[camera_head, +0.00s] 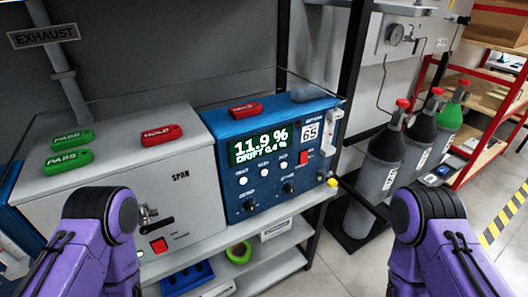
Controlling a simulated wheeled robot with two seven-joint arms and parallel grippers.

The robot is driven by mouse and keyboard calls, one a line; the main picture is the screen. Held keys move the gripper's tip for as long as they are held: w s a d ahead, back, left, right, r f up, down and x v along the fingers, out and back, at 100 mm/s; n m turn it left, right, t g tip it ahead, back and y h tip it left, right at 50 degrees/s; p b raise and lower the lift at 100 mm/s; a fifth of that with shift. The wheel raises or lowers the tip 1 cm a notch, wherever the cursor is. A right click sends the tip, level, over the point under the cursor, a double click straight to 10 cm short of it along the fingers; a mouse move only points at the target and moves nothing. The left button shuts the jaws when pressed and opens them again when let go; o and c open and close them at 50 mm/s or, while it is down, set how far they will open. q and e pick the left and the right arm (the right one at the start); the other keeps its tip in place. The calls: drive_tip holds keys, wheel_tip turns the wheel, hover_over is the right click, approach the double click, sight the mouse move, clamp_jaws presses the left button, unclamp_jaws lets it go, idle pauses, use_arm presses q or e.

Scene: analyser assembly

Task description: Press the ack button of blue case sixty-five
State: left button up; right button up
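The blue case (268,196) stands on the bench in the middle of the head view. Its white plate (311,133) reads 65, and its display (259,145) reads 11.9 % and DRIFT 0.4 %. Three white round buttons sit in a row below the display: left (243,181), middle (264,172) and right (283,164). Their labels are too small to read surely; the right one may be ACK. A red square (304,157) is right of them. My two purple arms come in at the lower left and lower right, apart from the case. Neither gripper's fingers show.
A grey case (110,170) with a black handle and red square stands left of the blue case. Red HOLD tags lie on both cases (162,135) (246,110); green PASS tags (68,159) lie on the grey one. Gas cylinders (381,170) stand right, beyond a dark post.

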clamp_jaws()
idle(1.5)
